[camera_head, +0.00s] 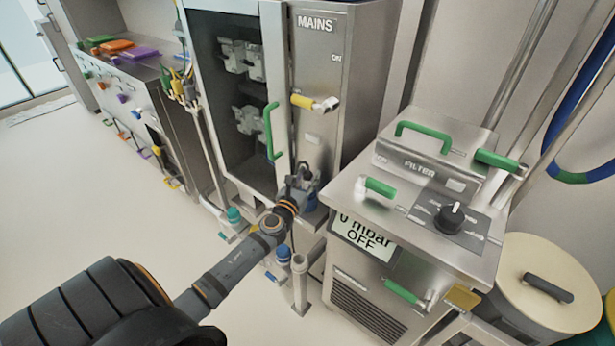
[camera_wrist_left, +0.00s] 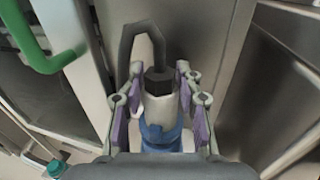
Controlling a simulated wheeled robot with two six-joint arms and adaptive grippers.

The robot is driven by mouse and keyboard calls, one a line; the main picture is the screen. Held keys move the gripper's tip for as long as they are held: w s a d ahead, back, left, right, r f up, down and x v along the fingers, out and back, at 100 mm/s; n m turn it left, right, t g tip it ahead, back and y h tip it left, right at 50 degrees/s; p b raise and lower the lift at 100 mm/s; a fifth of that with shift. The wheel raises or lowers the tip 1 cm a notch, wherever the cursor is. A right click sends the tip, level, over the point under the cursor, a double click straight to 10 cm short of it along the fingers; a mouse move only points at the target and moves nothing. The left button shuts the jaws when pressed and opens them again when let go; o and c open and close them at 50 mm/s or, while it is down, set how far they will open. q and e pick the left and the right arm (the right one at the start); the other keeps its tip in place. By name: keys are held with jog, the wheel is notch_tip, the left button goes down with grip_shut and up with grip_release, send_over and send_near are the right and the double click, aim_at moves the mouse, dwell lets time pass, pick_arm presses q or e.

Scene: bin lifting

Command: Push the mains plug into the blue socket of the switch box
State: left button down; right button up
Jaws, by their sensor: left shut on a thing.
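The switch box (camera_head: 320,70) is a tall steel cabinet panel marked MAINS and ON. My left gripper (camera_head: 303,181) is low at its front. In the left wrist view my left gripper (camera_wrist_left: 160,105) is shut on the mains plug (camera_wrist_left: 160,104), a pale grey body with a dark top and a dark cable looping up. The blue socket (camera_wrist_left: 160,139) shows directly below the plug, between the fingers; a bit of blue (camera_head: 311,204) also shows under the gripper in the head view. I cannot tell how deep the plug sits. My right gripper is out of view.
A yellow and white switch handle (camera_head: 315,102) sticks out above the gripper. A green door handle (camera_head: 271,131) is close on the left. The steel filter unit (camera_head: 400,215) stands close on the right. Pipes with blue and teal caps (camera_head: 284,252) stand below my arm.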

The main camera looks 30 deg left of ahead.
pick_arm(q)
jog(key=shift+f, duration=0.15)
jog(key=shift+f+b, duration=0.4)
jog(key=shift+b, duration=0.05)
dwell(0.6)
jog(key=c, duration=0.8)
grip_release()
jog(key=shift+f, duration=0.1)
jog(key=s, duration=0.4)
jog(key=s+d, duration=0.1)
jog(key=s, duration=0.3)
jog(key=s+d, duration=0.1)
jog(key=s, duration=0.3)
jog(key=shift+d, duration=0.15)
